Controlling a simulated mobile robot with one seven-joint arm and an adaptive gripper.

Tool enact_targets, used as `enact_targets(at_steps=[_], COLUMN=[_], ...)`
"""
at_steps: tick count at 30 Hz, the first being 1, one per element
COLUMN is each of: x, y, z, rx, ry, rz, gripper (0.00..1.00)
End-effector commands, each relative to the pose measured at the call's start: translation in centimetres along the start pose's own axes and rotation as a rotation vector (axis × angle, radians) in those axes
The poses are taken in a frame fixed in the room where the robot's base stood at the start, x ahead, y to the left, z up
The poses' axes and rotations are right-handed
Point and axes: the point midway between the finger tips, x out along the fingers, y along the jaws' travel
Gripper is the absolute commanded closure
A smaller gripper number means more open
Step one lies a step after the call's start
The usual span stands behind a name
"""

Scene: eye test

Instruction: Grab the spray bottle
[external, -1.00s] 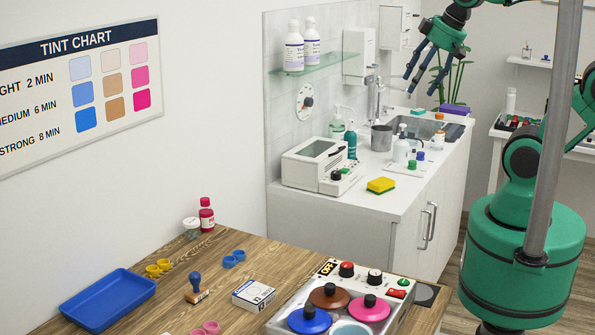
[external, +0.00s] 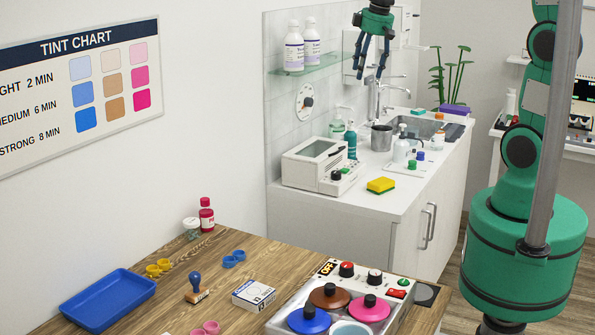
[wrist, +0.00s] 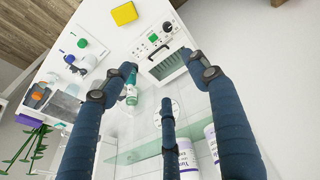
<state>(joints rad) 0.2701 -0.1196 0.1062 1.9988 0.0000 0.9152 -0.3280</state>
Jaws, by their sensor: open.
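Several bottles stand on the white counter, and I cannot tell for sure which is the spray bottle. In the wrist view a green bottle (wrist: 132,93) shows beside my left finger, partly hidden. My gripper (external: 370,72) is open and empty, pointing down, high above the back of the counter. Its three spread fingers also show in the wrist view (wrist: 161,78).
A steel cup (external: 381,138), a white device (external: 318,164) and a yellow-green sponge (external: 381,185) crowd the counter. A glass shelf (external: 318,65) with two white bottles (external: 293,50) juts from the wall left of my gripper. A tap (external: 379,98) rises below it.

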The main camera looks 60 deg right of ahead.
Motion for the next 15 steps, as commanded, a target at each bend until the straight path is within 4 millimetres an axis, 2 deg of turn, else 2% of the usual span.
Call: enact_targets(at_steps=[6,15], x=[4.0,10.4], y=[4.6,11.1], z=[-3.0,-5.8], rx=[-0.009,-0.025], ry=[-0.055,-0.12], rz=[-0.008,-0.026], gripper=[0.4,0.4])
